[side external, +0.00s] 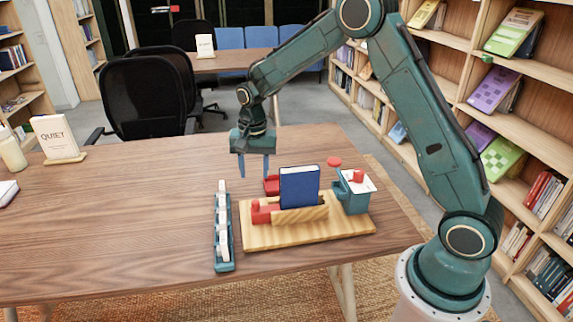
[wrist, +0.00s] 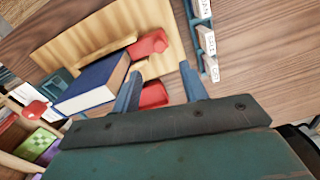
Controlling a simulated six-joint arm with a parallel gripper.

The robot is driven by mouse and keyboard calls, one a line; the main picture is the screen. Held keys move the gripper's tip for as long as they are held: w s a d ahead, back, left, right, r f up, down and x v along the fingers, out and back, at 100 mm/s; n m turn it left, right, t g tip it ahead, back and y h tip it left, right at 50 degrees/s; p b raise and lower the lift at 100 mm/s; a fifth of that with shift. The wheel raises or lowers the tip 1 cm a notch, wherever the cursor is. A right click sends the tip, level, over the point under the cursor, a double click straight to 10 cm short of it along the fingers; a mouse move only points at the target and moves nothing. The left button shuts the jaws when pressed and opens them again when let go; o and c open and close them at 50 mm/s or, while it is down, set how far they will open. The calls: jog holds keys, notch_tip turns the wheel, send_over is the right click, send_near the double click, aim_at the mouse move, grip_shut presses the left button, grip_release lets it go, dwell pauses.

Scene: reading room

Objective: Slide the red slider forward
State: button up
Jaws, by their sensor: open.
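Two red parts show on the light wooden board (side external: 330,231). One red block with a knob (side external: 262,213) is at the board's front left; it also shows in the wrist view (wrist: 150,45). The other red part (side external: 271,185) is behind it, left of the blue book; in the wrist view it shows (wrist: 153,95) between my fingers, partly hidden by the gripper. I cannot tell which one is the slider. My gripper (side external: 254,173) is open and empty, pointing down, above and left of the rear red part, apparently apart from it.
The blue book (side external: 299,188) stands upright in a wooden holder on the board. A teal box (side external: 352,201) with a red knob is at its right, a red disc (side external: 334,162) behind. A teal rack with white labels (side external: 223,256) lies left of the board. The table's left side is mostly clear.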

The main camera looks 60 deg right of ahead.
aim_at(255, 202)
jog(key=shift+r, duration=1.85)
jog(key=a+m+h, duration=0.4)
jog(key=a+m, duration=0.2)
jog(key=m, duration=0.1)
jog(key=shift+a+f+h, duration=0.15)
jog(key=shift+f+h, duration=0.25)
jog(key=shift+f, duration=0.05)
jog(key=shift+w+f, duration=0.1)
jog(key=shift+f, duration=0.05)
jog(key=x, duration=1.3)
jog(key=shift+s+f, duration=0.2)
jog(key=shift+f, duration=0.1)
grip_shut()
